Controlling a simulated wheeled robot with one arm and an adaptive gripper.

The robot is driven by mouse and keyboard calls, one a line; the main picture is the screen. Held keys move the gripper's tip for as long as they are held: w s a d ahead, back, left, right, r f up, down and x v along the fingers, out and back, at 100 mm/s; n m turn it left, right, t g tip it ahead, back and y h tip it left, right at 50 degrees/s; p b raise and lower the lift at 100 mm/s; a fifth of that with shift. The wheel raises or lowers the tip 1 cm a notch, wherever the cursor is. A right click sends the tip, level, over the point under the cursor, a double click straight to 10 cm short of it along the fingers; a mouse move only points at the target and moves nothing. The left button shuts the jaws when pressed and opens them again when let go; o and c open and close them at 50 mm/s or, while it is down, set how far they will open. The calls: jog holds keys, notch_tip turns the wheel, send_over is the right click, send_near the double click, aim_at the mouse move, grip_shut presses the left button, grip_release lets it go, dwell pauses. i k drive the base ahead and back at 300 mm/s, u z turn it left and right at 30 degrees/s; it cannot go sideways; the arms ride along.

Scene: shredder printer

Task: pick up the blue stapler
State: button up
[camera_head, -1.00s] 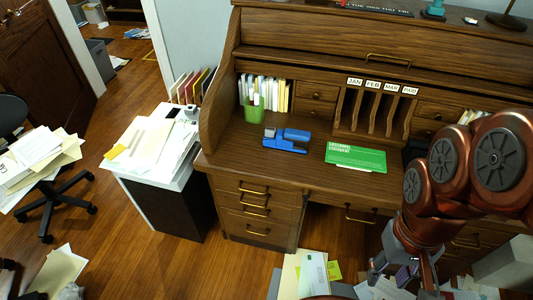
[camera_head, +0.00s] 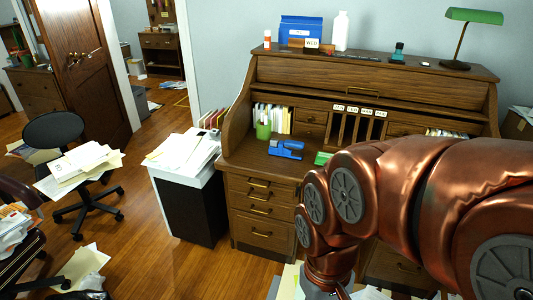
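The blue stapler (camera_head: 287,150) lies on the left part of the wooden roll-top desk's writing surface (camera_head: 262,164). It is in clear view, with nothing over it. My copper-coloured arm fills the lower right of the view and reaches down in front of the desk. Its end runs off the bottom edge, so my gripper's fingers are out of the frame. The stapler lies above and to the left of the arm's lower end, apart from it.
A green cup (camera_head: 263,130) stands behind the stapler. A green booklet (camera_head: 323,158) lies to its right, partly behind my arm. A paper-topped cabinet (camera_head: 200,215) stands left of the desk. Papers lie on the floor, with open floor left of the cabinet.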

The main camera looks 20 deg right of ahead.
aim_at(279, 151)
jog(key=u, duration=0.6)
jog(key=i, duration=2.05)
jog(key=z, duration=0.8)
jog(key=i, duration=0.45)
jog(key=z, duration=0.4)
